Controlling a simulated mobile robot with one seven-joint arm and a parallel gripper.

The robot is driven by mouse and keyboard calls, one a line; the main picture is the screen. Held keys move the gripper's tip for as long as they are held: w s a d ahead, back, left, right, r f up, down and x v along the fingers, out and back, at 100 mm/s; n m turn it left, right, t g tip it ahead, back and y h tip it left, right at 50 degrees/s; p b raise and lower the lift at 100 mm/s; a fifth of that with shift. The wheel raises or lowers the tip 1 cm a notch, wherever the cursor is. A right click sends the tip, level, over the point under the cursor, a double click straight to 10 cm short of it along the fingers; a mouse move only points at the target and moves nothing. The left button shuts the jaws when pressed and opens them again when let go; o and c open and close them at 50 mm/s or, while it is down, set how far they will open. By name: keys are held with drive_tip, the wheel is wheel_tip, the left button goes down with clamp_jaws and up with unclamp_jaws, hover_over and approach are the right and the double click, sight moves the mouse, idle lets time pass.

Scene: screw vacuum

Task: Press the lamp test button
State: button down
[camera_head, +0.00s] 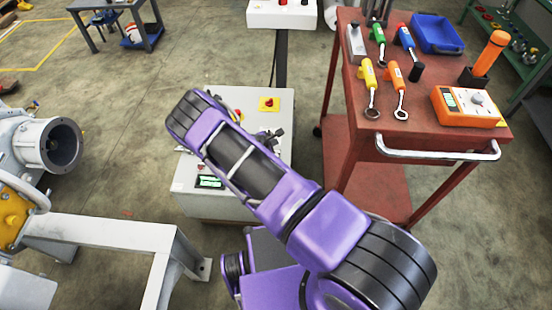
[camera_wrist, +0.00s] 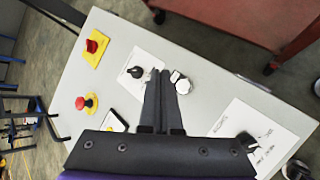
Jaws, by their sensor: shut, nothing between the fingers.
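The grey control panel (camera_wrist: 205,72) fills much of the wrist view; the head view shows its box (camera_head: 215,203), partly covered by my arm. My gripper (camera_wrist: 161,73) is shut and empty, its fingertips over the panel. A pale round button (camera_wrist: 181,83) with a metallic rim lies just right of the fingertips. A black knob (camera_wrist: 135,72) on a white plate lies just left of them. I cannot read which control is the lamp test button. I cannot tell whether the fingertips touch the panel. In the head view the gripper is mostly hidden behind my arm.
Two red buttons on yellow plates, one upper (camera_wrist: 92,46) and one lower (camera_wrist: 84,102), are on the panel's left. Another black knob (camera_wrist: 244,141) sits on a labelled plate at right. A red tool cart (camera_head: 365,135) stands right of the box. A white frame (camera_head: 110,232) stands left.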

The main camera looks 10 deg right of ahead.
wheel_tip(320, 180, down, 6)
drive_tip(key=b, duration=0.3)
drive_tip(key=shift+r+b, duration=0.2)
drive_tip(key=shift+b, duration=0.1)
drive_tip(key=shift+f, duration=0.1)
idle(1.5)
drive_tip(key=shift+f, duration=0.4)
drive_tip(key=shift+f, duration=0.45)
idle(0.5)
drive_tip(key=shift+r, duration=0.1)
drive_tip(key=shift+r+p, duration=0.75)
wheel_tip(320, 180, up, 5)
drive_tip(key=p, duration=0.4)
drive_tip(key=shift+p, duration=0.3)
